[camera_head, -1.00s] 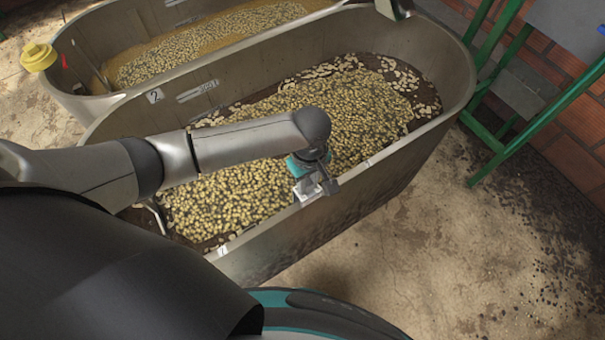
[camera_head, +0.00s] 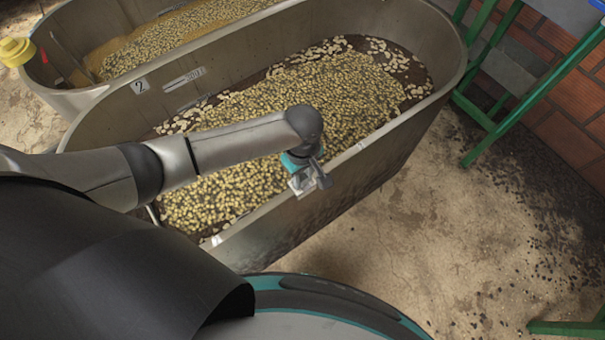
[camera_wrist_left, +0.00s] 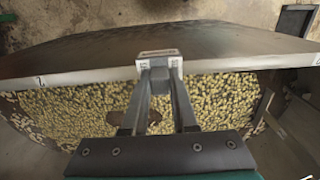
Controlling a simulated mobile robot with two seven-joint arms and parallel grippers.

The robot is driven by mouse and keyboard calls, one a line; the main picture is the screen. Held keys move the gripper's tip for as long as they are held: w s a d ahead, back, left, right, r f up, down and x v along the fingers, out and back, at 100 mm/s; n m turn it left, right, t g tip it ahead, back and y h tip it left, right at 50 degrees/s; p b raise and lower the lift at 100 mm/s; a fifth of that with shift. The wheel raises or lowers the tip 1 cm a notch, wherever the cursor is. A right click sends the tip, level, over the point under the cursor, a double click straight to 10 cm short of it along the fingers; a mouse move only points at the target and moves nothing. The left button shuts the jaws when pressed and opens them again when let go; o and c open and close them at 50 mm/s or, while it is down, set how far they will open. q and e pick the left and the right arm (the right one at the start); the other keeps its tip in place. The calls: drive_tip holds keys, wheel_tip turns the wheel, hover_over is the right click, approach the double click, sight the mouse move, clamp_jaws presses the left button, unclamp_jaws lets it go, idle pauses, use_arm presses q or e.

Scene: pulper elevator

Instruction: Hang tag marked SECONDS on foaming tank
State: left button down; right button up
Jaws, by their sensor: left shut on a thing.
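My left gripper (camera_head: 309,180) is shut on a small pale tag (camera_wrist_left: 158,60), held at its fingertips. Any lettering on the tag is too small to read. The gripper is at the front rim of the near metal tank (camera_head: 350,190), marked 2, and the wrist view shows the tag in front of this rim (camera_wrist_left: 225,66). I cannot tell whether tag and rim touch. The near tank holds pale beans in dark liquid. The far tank (camera_head: 75,100) holds beans beside a smooth tan layer, which may be foam. My right gripper is not in view.
A yellow object (camera_head: 16,51) sits at the far tank's left end. A green metal stand (camera_head: 535,105) stands at the right by a brick wall (camera_head: 570,135). The concrete floor (camera_head: 420,240) between the near tank and the stand is open, with scattered dark bits.

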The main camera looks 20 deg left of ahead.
use_arm(q)
drive_tip(key=c, duration=0.6)
unclamp_jaws()
wheel_tip(320, 180, up, 15)
drive_tip(key=p, duration=0.4)
drive_tip(key=shift+r+p, duration=0.15)
drive_tip(key=shift+p, duration=0.15)
